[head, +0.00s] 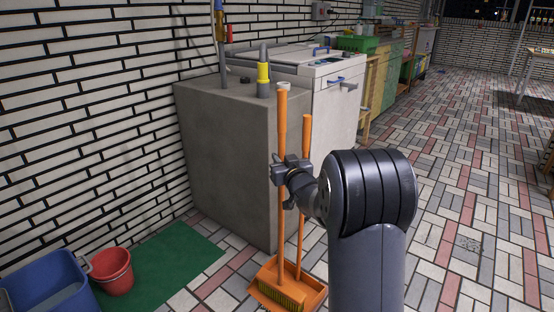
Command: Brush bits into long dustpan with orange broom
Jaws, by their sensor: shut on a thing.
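The orange broom (281,222) stands upright with a grey tip at the top of its handle. Its head with yellowish-green bristles (284,297) is down at the pan. The long dustpan's orange handle (305,150) stands just behind and to the right, and its orange pan (313,291) is on the floor at the bottom of the view. My gripper (281,172) is shut on the broom's handle, about midway up. My arm hides part of the floor to the right of the pan. A patch of small dark specks (469,245), perhaps the bits, lies on the paving at right.
A grey concrete block (228,150) stands close behind the broom. A white appliance (335,105) is beside it. A red bucket (112,272) and blue tub (50,285) are at lower left, near a green mat (175,262). Paving (450,180) at right is mostly open.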

